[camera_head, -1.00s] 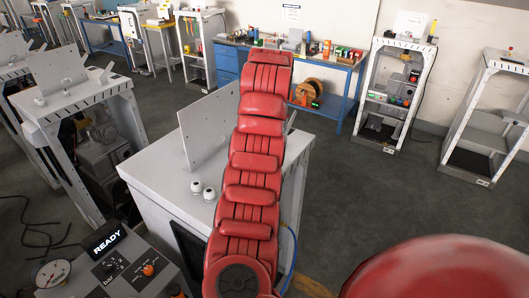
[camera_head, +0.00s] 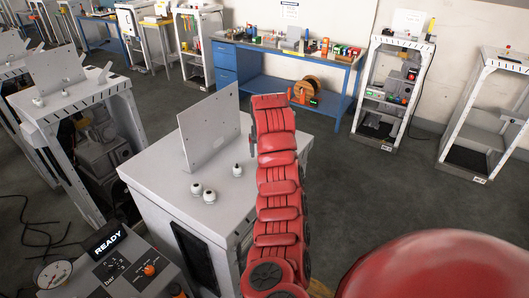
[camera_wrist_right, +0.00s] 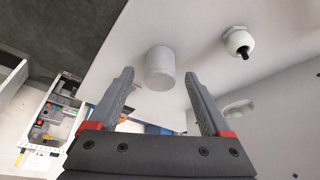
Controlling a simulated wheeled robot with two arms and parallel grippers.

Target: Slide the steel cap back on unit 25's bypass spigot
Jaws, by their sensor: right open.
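In the right wrist view, my right gripper (camera_wrist_right: 158,92) is open, its two grey fingers apart. A plain pale grey cylinder (camera_wrist_right: 160,68), which looks like the cap, shows between and just beyond the fingertips, not gripped. I cannot tell whether it covers a spigot. A white round fitting with a dark tip (camera_wrist_right: 238,42) is to its right. In the head view, two white fittings (camera_head: 196,190) (camera_head: 209,197) and a third (camera_head: 237,170) stand on the grey cabinet top (camera_head: 160,180). My right arm hides most of the right gripper there. My left gripper is not in view.
An upright grey plate (camera_head: 210,130) with small holes stands on the cabinet top. A control box reading READY (camera_head: 106,240) with a gauge is at lower left. A blue workbench (camera_head: 285,60) and white frames (camera_head: 392,85) stand behind, with open floor between.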

